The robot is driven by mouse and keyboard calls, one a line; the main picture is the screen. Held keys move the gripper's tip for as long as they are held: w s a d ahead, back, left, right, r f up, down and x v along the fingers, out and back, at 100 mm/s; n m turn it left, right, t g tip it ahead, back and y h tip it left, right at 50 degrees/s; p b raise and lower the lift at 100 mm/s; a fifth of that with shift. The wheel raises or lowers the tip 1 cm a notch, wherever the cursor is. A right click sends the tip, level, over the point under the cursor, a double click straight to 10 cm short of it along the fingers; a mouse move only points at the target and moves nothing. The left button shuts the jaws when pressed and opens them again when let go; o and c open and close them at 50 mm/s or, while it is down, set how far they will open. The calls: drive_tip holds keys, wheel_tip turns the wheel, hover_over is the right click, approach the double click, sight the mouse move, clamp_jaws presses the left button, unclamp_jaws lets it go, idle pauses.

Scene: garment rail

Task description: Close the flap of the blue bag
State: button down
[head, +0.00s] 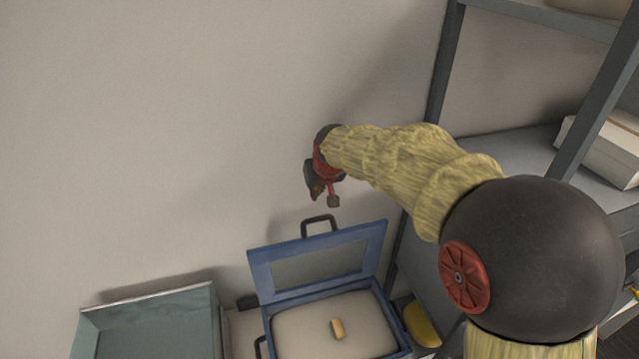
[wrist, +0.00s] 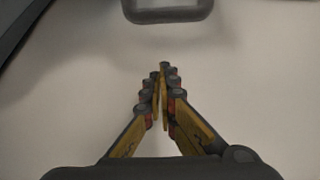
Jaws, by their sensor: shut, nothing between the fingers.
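The blue bag (head: 271,322) stands at the bottom centre of the head view, box-shaped and open at the top. Its flap (head: 258,274), a blue frame around a grey panel, is raised at the back, with a dark handle (head: 318,226) on its top edge.
A teal open bin (head: 150,296) stands left of the bag. A grey shelf rack (head: 445,85) with a white box (head: 612,148) is on the right. A yellow item (head: 421,324) sits close to the bag's right side. The wall area at left is clear.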

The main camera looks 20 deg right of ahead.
drive_tip(key=s+f, duration=0.1)
drive_tip(key=s+f+p, duration=0.1)
drive_tip(key=s, duration=0.1)
drive_tip(key=shift+f, duration=0.1)
drive_tip(key=shift+s, duration=0.15)
drive_tip(key=shift+f+b, duration=0.1)
drive_tip(key=shift+b, duration=0.25)
